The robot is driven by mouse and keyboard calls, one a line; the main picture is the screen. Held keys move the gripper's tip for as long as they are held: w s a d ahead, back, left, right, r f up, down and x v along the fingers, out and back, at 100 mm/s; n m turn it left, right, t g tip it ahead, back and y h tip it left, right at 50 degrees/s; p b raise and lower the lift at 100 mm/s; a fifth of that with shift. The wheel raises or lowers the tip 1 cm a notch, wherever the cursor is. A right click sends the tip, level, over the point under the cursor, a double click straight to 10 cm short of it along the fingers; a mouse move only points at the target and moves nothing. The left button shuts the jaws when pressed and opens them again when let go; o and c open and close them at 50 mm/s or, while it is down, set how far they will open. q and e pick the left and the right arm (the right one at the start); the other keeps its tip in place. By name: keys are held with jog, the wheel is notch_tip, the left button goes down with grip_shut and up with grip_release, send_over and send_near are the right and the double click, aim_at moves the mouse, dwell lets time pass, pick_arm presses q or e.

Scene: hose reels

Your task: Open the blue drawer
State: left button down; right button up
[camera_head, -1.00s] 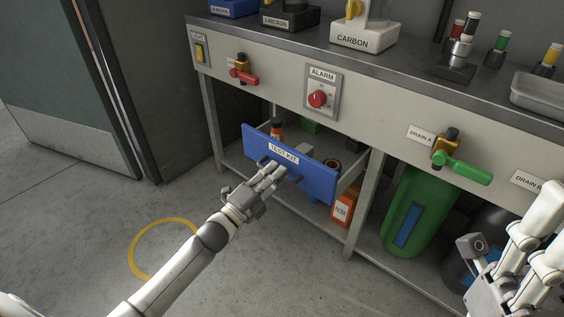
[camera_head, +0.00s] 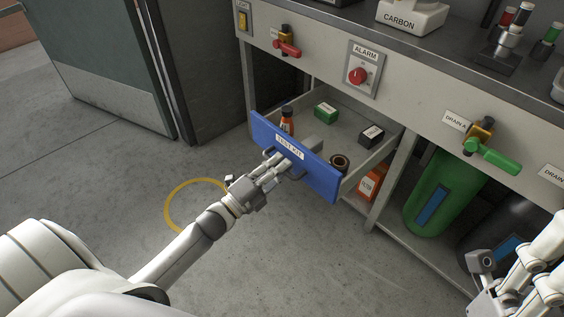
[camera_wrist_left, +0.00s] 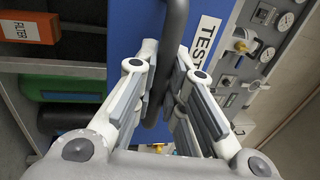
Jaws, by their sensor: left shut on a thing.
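The blue drawer (camera_head: 322,178), with a TEST KIT label on its front, is pulled well out from under the bench in the head view. Its inside shows an orange bottle (camera_head: 287,121), a green box (camera_head: 326,112), a dark box (camera_head: 371,136) and a dark round item (camera_head: 340,163). My left gripper (camera_head: 280,168) is at the drawer front, shut on its handle. In the left wrist view the dark handle bar (camera_wrist_left: 170,60) runs between the fingers, in front of the blue face. My right gripper (camera_head: 482,262) is at the lower right, away from the drawer; its fingertips are unclear.
The bench (camera_head: 400,75) carries an alarm switch (camera_head: 357,76), a red valve handle (camera_head: 287,48) and a green valve handle (camera_head: 491,154). A green cylinder (camera_head: 436,195) and an orange filter box (camera_head: 371,183) sit below. Open floor with a yellow ring lies in front.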

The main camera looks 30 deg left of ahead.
pick_arm(q)
jog(key=c, duration=1.5)
grip_release()
jog(key=shift+s, duration=0.1)
jog(key=v, duration=1.2)
